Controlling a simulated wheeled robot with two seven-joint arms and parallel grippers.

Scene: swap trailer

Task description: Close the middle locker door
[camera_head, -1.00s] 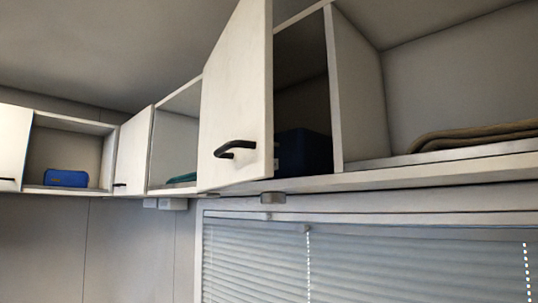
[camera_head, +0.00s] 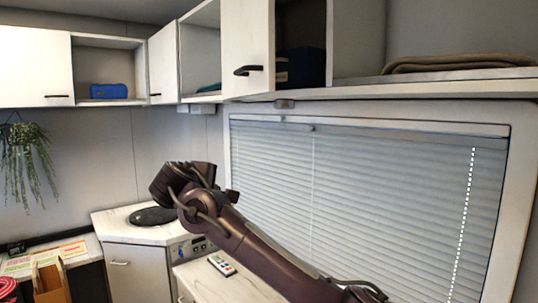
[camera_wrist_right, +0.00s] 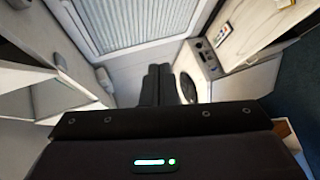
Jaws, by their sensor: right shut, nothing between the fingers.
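The locker door (camera_head: 246,38) is white with a black bar handle (camera_head: 248,70). It stands open, swung out from the overhead row, in the upper middle of the head view. A dark compartment with a dark blue box (camera_head: 300,66) shows to its right. My right gripper (camera_head: 168,184) is below the lockers, left of the blinds, at the end of my arm coming from the lower right. It is well below the door and apart from it. In the right wrist view its fingers (camera_wrist_right: 158,72) are together and empty. My left gripper is not in view.
Other overhead lockers stand left, one holding a blue case (camera_head: 109,91). A folded brown cloth (camera_head: 460,62) lies on the right shelf. Blinds (camera_head: 370,190) cover the window. A counter (camera_head: 140,226) with a black round item and a remote (camera_head: 222,265) is below. A plant hangs left.

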